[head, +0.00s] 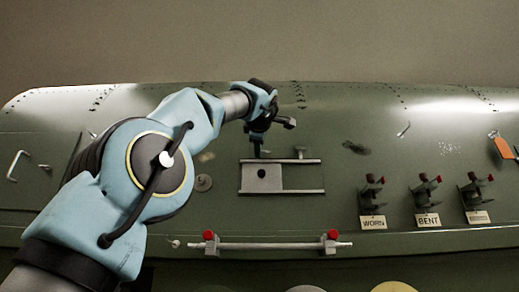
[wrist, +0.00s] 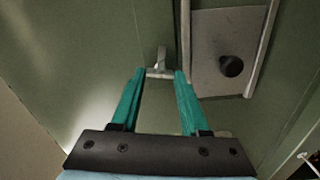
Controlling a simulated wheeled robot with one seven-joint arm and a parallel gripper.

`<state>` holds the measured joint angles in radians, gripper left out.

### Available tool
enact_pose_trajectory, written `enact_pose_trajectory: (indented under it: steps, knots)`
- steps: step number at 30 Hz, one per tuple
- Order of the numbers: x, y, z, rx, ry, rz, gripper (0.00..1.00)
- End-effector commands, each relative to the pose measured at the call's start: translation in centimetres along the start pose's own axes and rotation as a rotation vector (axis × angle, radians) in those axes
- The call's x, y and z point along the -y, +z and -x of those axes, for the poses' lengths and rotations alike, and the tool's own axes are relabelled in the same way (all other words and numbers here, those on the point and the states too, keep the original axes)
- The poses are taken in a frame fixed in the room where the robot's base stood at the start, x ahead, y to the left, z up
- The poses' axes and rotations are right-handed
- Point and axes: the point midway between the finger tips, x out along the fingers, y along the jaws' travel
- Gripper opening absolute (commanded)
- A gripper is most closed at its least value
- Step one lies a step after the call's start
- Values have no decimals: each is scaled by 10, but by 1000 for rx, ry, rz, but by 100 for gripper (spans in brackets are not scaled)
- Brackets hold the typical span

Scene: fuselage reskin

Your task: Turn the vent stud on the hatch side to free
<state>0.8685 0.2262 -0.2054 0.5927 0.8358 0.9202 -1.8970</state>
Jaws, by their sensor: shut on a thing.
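My gripper (head: 257,152) is at the upper rail of the sliding hatch, pointing down at the skin. In the wrist view its two teal fingers (wrist: 161,73) are shut on the ends of a small grey T-shaped vent stud (wrist: 160,70). The stud stands on the green skin just outside one hatch rail; in the head view my gripper hides it. The hatch plate (head: 250,184) lies between two rails and has a dark round knob (head: 262,173), also seen in the wrist view (wrist: 231,66). Another T-shaped stud (head: 300,152) stands at the upper rail, right of my gripper.
A bar with red-topped ends (head: 270,246) runs below the hatch. Several dark clamps stand at right, with tags reading WORN (head: 373,222) and BENT (head: 428,219). An orange tag (head: 503,147) is at far right. A bent handle (head: 17,165) is at far left.

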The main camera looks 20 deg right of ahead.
Motion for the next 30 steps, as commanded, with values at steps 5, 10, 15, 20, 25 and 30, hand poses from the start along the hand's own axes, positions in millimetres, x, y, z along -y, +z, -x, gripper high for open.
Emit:
enact_pose_trajectory:
  steps: [5, 10, 15, 20, 25, 30]
  knots:
    - [1, 0, 0, -1, -1, 107, 0]
    - [2, 0, 0, -1, -2, 176, 0]
    - [1, 0, 0, -2, -2, 212, 0]
    - [1, -1, 0, -2, -2, 223, 0]
    - [1, -1, 0, -3, -3, 223, 0]
    - [1, -1, 0, -3, -3, 223, 47]
